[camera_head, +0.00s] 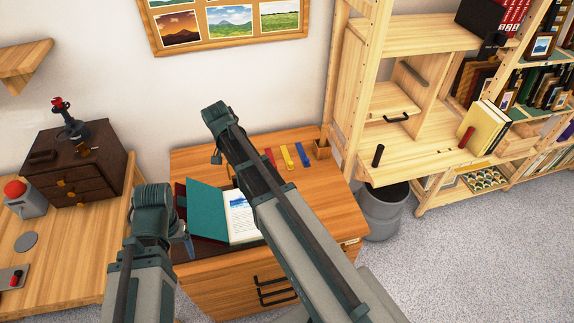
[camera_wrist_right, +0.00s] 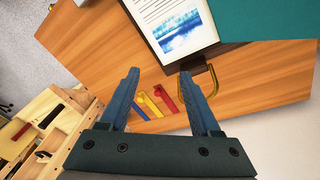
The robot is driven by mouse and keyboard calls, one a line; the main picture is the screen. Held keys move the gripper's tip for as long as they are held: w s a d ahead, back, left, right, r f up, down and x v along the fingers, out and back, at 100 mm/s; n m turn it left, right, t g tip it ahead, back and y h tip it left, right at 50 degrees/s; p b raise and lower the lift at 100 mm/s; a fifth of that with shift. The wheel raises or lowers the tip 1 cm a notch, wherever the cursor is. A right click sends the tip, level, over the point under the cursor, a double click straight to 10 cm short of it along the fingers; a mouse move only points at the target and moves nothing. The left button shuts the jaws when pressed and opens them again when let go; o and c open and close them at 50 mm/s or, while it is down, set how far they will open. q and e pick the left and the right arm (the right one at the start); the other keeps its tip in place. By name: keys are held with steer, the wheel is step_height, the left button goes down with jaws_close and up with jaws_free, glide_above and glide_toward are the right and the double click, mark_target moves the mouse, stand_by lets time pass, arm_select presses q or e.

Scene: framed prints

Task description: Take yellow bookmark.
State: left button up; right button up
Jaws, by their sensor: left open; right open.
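The yellow bookmark (camera_head: 287,156) lies flat on the wooden desk, between a red bookmark (camera_head: 269,158) and a blue bookmark (camera_head: 303,154). In the right wrist view the yellow bookmark (camera_wrist_right: 151,105) shows between the fingers, apart from them. My right gripper (camera_wrist_right: 159,73) is open and empty above the desk; in the head view its arm hides most of it. My left gripper (camera_head: 184,244) is open and empty, partly hidden by its own wrist, near the left edge of the desk.
An open book with a teal cover (camera_head: 207,208) lies on the desk left of the bookmarks. A grey bin (camera_head: 384,211) and wooden shelves (camera_head: 410,35) stand to the right. A dark drawer box (camera_head: 72,160) is on the left table.

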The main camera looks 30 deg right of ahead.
steer(key=w+d+f+m+b, duration=0.2)
steer(key=w+d+m, duration=0.3)
steer(key=d, duration=0.4)
steer(key=w+d+f+m+b, duration=0.15)
steer(key=w+d+m, duration=0.3)
steer(key=d, duration=0.45)
steer(key=m+b, duration=0.1)
steer(key=b, duration=0.7)
glide_above(291, 162)
steer(key=a, duration=0.3)
steer(key=shift+h, duration=0.4)
steer(key=x, duration=0.3)
steer(key=a+x, duration=0.1)
steer(key=x, duration=0.4)
steer(key=shift+w+a+f, duration=0.25)
steer(key=shift+a+f, duration=0.1)
steer(key=shift+f, duration=0.2)
arm_select(q)
step_height(291, 162, down, 13)
arm_select(e)
steer(key=shift+d+f, duration=0.1)
steer(key=shift+f, duration=0.05)
steer(key=b+x, duration=0.5)
steer(key=shift+d+f, duration=0.1)
steer(key=shift+d, duration=0.1)
arm_select(q)
step_height(291, 162, down, 5)
steer(key=shift+r, duration=0.1)
arm_select(e)
jaws_close()
